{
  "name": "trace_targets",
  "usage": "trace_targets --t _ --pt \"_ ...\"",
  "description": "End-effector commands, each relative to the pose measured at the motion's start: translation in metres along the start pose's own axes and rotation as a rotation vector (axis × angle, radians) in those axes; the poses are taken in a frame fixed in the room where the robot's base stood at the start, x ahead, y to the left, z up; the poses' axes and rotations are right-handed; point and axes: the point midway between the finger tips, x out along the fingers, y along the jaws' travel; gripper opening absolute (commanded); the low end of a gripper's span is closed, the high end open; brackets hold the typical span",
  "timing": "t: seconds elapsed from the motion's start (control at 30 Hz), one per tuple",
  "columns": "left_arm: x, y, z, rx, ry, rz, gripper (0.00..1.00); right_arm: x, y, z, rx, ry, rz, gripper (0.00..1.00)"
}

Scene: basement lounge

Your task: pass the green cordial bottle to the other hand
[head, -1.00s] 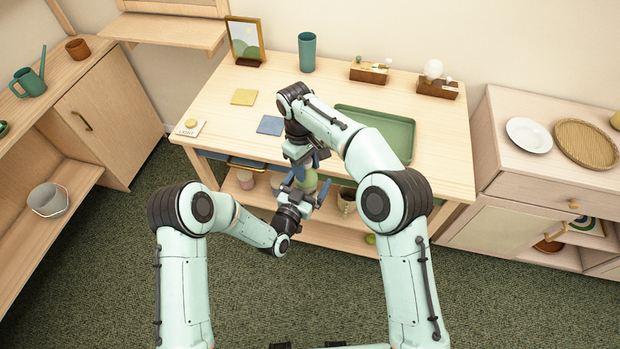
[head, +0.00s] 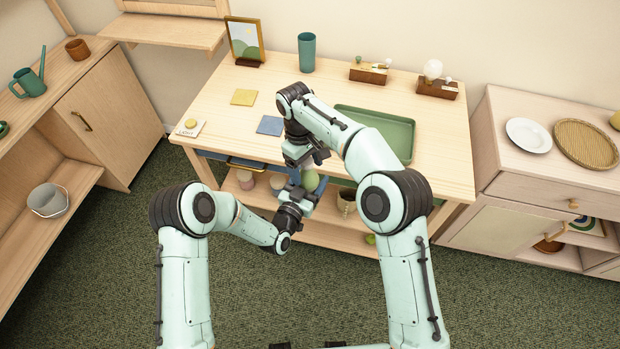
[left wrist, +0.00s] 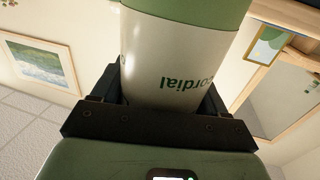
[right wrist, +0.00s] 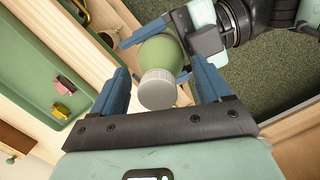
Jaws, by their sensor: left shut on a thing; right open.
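The green cordial bottle (head: 311,181) is held over the front edge of the table. My left gripper (head: 299,192) is shut on it from below. In the left wrist view the bottle's pale label (left wrist: 185,62) reads "cordial" upside down, between the fingers. My right gripper (head: 308,163) is open just above the bottle. In the right wrist view the white cap (right wrist: 157,90) and green shoulder (right wrist: 160,53) show between the spread fingers, with gaps at both sides. The bottle's lower part is hidden in the head view.
The wooden table (head: 215,105) holds a green tray (head: 400,150), coasters, a teal cup (head: 307,52) and a picture frame (head: 246,40). Its lower shelf, close behind the grippers, holds cups and a mug (head: 346,201). Open carpet lies in front.

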Motion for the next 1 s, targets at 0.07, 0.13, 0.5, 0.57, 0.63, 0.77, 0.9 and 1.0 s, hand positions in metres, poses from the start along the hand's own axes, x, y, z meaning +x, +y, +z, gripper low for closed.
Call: trace_targets --t 0.07,0.13,0.5,0.57,0.63,0.77,0.9,1.0 --pt "0.001 0.000 -0.002 0.001 0.006 -0.001 0.16 -0.001 0.000 0.000 0.000 0.000 0.000 0.77" --pt "0.001 -0.001 -0.002 0.001 0.006 -0.001 0.16 -0.006 0.000 0.000 0.001 0.000 0.001 0.77" --pt "0.001 -0.001 -0.002 0.001 0.006 -0.001 0.16 -0.058 0.001 -0.001 0.001 0.002 0.002 0.77" --pt "0.001 -0.001 -0.002 0.001 0.006 -0.001 0.16 -0.063 0.001 -0.001 0.001 0.002 0.002 0.77" --pt "0.001 -0.001 -0.002 0.001 0.006 -0.001 0.16 -0.068 0.000 -0.001 0.000 0.001 0.001 0.77" --pt "0.001 -0.001 -0.002 0.001 0.006 -0.001 0.16 -0.074 0.001 0.000 0.003 0.004 -0.001 0.77" --pt "0.001 -0.001 -0.002 0.001 0.006 -0.001 0.16 -0.072 0.017 0.006 0.047 0.044 -0.012 0.77" --pt "0.001 -0.001 -0.002 0.001 0.006 -0.001 0.16 -0.067 0.037 0.016 0.116 0.114 -0.028 0.77"
